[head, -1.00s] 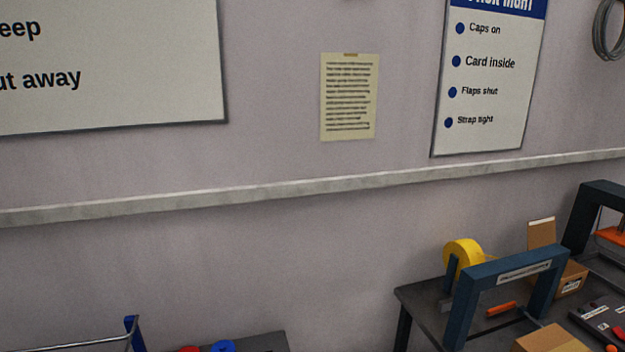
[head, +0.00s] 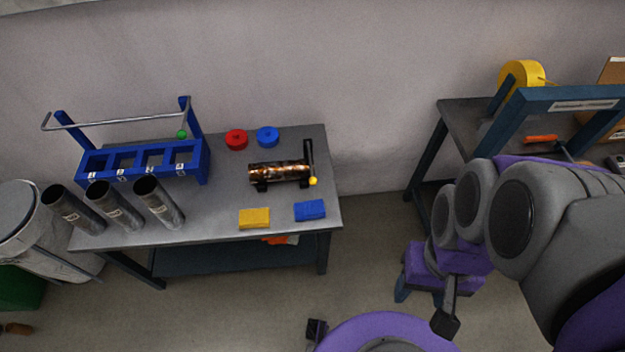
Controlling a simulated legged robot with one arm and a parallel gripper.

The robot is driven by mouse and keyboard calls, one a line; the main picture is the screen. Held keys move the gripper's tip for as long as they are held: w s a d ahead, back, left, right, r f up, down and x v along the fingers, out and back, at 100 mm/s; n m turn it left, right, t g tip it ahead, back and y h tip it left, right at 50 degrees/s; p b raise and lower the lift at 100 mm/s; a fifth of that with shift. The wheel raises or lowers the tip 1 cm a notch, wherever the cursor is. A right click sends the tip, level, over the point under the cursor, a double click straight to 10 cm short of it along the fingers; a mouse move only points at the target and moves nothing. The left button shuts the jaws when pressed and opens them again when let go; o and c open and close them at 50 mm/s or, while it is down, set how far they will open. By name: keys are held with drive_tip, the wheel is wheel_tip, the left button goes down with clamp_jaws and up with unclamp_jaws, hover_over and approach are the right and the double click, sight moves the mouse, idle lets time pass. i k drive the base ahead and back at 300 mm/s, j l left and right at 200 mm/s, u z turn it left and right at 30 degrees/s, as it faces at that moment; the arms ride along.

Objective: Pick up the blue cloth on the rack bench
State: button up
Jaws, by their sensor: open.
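The blue cloth (head: 310,210) is a small folded block lying at the front right of the grey rack bench (head: 215,215). A yellow cloth (head: 254,218) lies just left of it. My arm reaches in from the right in the head view. My gripper (head: 437,290) seems to be the purple end with spread fingers, low over the floor, right of the bench and nearer to me. It is open and apart from the cloth. Its fingers partly merge with other parts of mine.
The bench also bears a blue rack (head: 145,162), several grey tubes, a red cap (head: 236,140), a blue cap (head: 267,137) and a copper-coloured cylinder (head: 280,171). A second bench (head: 458,118) stands right, across a floor gap (head: 370,240).

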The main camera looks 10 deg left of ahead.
sight(315, 208)
drive_tip(key=z, duration=0.35)
drive_tip(key=k+j+z, duration=0.1)
drive_tip(key=j+z, duration=0.15)
drive_tip(key=j, duration=0.2)
drive_tip(key=k+j+z, duration=0.15)
drive_tip(key=j+z, duration=0.15)
drive_tip(key=k+j+z, duration=0.25)
drive_tip(key=j, duration=0.25)
drive_tip(key=k+j, duration=0.15)
drive_tip(key=j, duration=0.2)
drive_tip(key=k+j, duration=0.15)
drive_tip(key=j, duration=0.2)
